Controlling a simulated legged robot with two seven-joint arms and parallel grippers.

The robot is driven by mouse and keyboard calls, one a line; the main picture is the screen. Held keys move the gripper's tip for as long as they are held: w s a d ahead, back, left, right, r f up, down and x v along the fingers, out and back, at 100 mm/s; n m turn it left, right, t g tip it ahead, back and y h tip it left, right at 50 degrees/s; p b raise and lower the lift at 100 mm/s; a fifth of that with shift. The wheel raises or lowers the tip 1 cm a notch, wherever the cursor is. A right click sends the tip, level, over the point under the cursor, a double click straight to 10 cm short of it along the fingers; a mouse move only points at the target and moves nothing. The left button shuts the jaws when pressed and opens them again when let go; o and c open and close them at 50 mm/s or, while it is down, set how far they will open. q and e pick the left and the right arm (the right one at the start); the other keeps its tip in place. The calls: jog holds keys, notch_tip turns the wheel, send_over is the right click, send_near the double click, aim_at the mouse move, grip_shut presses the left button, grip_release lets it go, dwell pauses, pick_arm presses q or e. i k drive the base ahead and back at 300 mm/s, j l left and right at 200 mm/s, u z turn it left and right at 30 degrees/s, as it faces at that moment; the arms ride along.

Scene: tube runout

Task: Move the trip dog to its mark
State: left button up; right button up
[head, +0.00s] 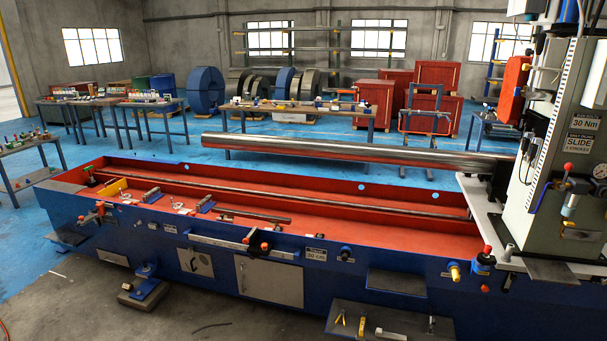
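A steel rail (218,242) runs along the front face of the long blue machine bed. A small dark clamp-like piece with orange-red knobs (252,237) sits on this rail, right of its middle; it looks like the trip dog, but I cannot tell for certain. The mark itself is too small to make out. Neither of my grippers shows in the head view.
A long steel tube (350,149) runs above the red trough (330,205) into the grey machine head (560,140) at right. Loose parts and another red-knobbed fitting (98,213) are at the trough's left. A dark tray with tools (390,322) juts out low in front.

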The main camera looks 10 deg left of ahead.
aim_at(101, 210)
jog(key=i+j+u, duration=0.25)
jog(key=i+u, duration=0.6)
jog(key=i, duration=0.25)
jog(key=i+l+u, duration=0.1)
jog(key=i+u, duration=0.35)
jog(key=i+l+u, duration=0.45)
jog(key=i, duration=0.15)
jog(key=i+j+z, duration=0.1)
jog(key=i+j, duration=0.25)
jog(key=i, duration=0.25)
jog(key=i+j+z, duration=0.1)
jog(key=i+j, duration=0.3)
jog(key=i, duration=0.15)
jog(key=i+j+z, duration=0.1)
jog(key=i+j, duration=0.35)
jog(key=i+j+z, duration=0.45)
jog(key=j, duration=0.25)
jog(key=i+j+z, duration=0.1)
jog(key=j+z, duration=0.15)
jog(key=j, duration=0.15)
jog(key=i+j+z, duration=0.1)
jog(key=j+z, duration=0.15)
jog(key=j, duration=0.15)
jog(key=i+j+z, duration=0.2)
jog(key=j, duration=0.25)
jog(key=j+z, duration=0.25)
jog(key=j, duration=0.2)
jog(key=k, duration=0.05)
